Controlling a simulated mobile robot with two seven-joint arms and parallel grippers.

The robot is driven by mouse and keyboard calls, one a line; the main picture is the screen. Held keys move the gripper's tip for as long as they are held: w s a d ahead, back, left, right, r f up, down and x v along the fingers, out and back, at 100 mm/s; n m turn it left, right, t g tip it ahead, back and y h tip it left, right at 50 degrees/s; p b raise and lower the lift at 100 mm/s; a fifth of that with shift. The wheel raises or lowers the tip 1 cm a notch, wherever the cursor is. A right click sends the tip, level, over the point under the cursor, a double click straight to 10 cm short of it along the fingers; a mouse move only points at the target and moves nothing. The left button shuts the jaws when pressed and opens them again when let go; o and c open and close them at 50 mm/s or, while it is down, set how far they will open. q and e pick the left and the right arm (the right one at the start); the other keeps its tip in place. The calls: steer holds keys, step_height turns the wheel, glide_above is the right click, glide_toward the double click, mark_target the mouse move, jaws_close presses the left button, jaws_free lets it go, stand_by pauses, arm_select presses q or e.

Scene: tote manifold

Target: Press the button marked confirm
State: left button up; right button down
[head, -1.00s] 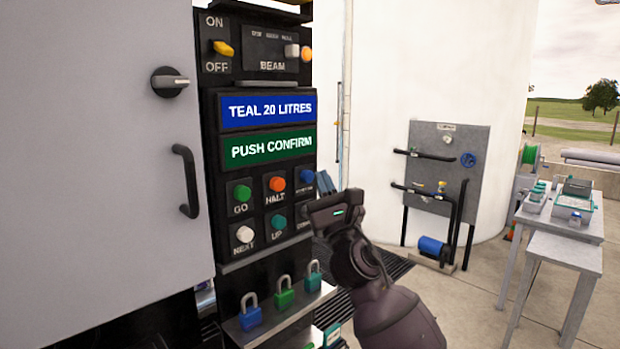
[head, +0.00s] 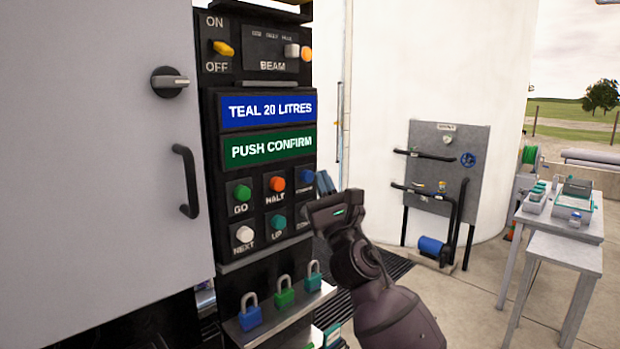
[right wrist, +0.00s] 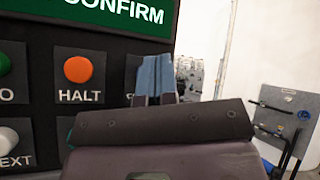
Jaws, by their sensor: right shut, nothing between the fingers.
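The button panel (head: 257,230) has green GO (head: 242,192), orange HALT (head: 277,183), white NEXT (head: 244,234) and teal UP (head: 279,222) buttons. A blue button (head: 306,176) tops its right column; the word under it is too small to read surely. The label below that, at the lower right, is partly covered by my right gripper (head: 325,183). That gripper is shut and empty, with its blue-grey fingertips just right of the blue button; contact cannot be told. In the right wrist view its fingers (right wrist: 154,78) hide the panel's right column. My left gripper is out of view.
A green display (head: 268,148) reads PUSH CONFIRM, below a blue one (head: 268,111) reading TEAL 20 LITRES. A grey cabinet door with a black handle (head: 186,181) is at the left.

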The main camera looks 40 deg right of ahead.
steer(key=shift+w, duration=0.15)
steer(key=shift+w, duration=0.3)
steer(key=shift+w+a, duration=0.1)
steer(key=shift+w, duration=0.5)
stand_by(1.3)
steer(key=shift+s, duration=1.05)
steer(key=s, duration=0.1)
steer(key=s+p, duration=0.1)
steer(key=s, duration=0.3)
steer(key=shift+d+p, duration=0.3)
